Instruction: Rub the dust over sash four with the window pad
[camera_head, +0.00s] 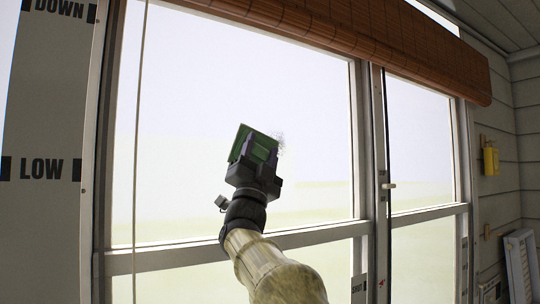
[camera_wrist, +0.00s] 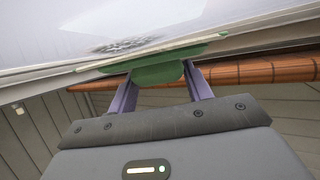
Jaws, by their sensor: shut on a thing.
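My gripper (camera_head: 259,160) is shut on a green window pad (camera_head: 247,140) in front of a large window pane (camera_head: 200,70). In the wrist view, the pad (camera_wrist: 157,73) sits between the two purple fingers of my gripper (camera_wrist: 158,88), with its flat face close along the glass. I cannot tell whether it touches. A small dark patch of dust (camera_head: 279,142) shows on the pane just right of the pad. It also shows in the wrist view as a grey speckled patch (camera_wrist: 125,44) beside the pad. No number for this sash is visible.
A rolled bamboo blind (camera_head: 370,35) hangs across the top of the windows. A thin cord (camera_head: 138,120) hangs at the left of the pane. A latch handle (camera_head: 388,186) sits on the upright frame to the right. A yellow object (camera_head: 490,158) hangs on the right wall.

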